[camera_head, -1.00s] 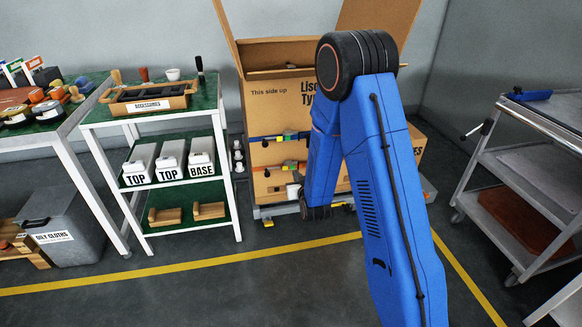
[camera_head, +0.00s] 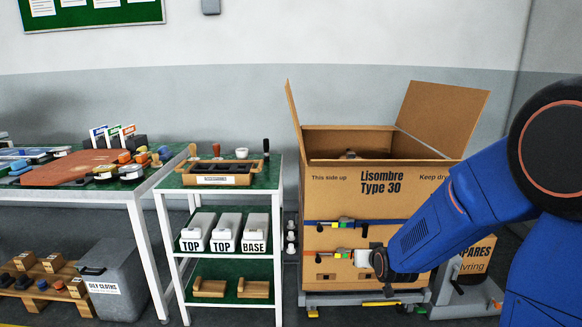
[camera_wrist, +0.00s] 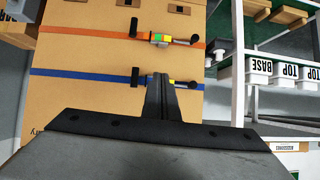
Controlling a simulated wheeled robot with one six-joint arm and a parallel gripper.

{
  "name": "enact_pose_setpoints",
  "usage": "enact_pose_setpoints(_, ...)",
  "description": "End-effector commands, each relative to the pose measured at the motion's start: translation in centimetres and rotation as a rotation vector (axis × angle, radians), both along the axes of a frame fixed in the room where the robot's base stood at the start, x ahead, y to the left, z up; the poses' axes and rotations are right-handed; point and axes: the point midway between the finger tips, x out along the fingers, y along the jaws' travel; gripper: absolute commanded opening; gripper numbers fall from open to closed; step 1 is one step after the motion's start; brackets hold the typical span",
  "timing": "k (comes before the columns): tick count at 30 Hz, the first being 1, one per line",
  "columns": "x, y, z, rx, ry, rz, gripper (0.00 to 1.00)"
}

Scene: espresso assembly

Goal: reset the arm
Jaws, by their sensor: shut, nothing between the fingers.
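My gripper (camera_wrist: 160,78) shows in the wrist view with its two dark fingers together and nothing between them. In the head view my blue arm comes in from the right and its wrist ends in front of the big carton (camera_head: 330,190); the fingers cannot be made out there. In the wrist view, which is upside down, the carton (camera_wrist: 95,100) fills the left and middle. The fingertips overlap the blue strap (camera_wrist: 85,77) beside its buckle; I cannot tell the gap between them.
The open-topped carton stands on a low wheeled base (camera_head: 345,298). Left of it is a green-topped shelf cart (camera_head: 270,175) with an accessories tray (camera_head: 215,181) and white boxes. A workbench (camera_head: 150,185) and a grey bin (camera_head: 118,280) stand further left. A spares box (camera_head: 478,258) is at right.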

Motion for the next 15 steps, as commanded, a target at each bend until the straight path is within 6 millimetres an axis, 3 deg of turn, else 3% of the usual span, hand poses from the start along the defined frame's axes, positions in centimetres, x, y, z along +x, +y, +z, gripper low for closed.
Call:
enact_pose_setpoints(3,-2.4,-0.4,2.1,0.002,0.043,0.004,0.00)
enact_pose_setpoints(15,-12.1,-1.8,7.0,-0.007,0.213,0.015,0.00)
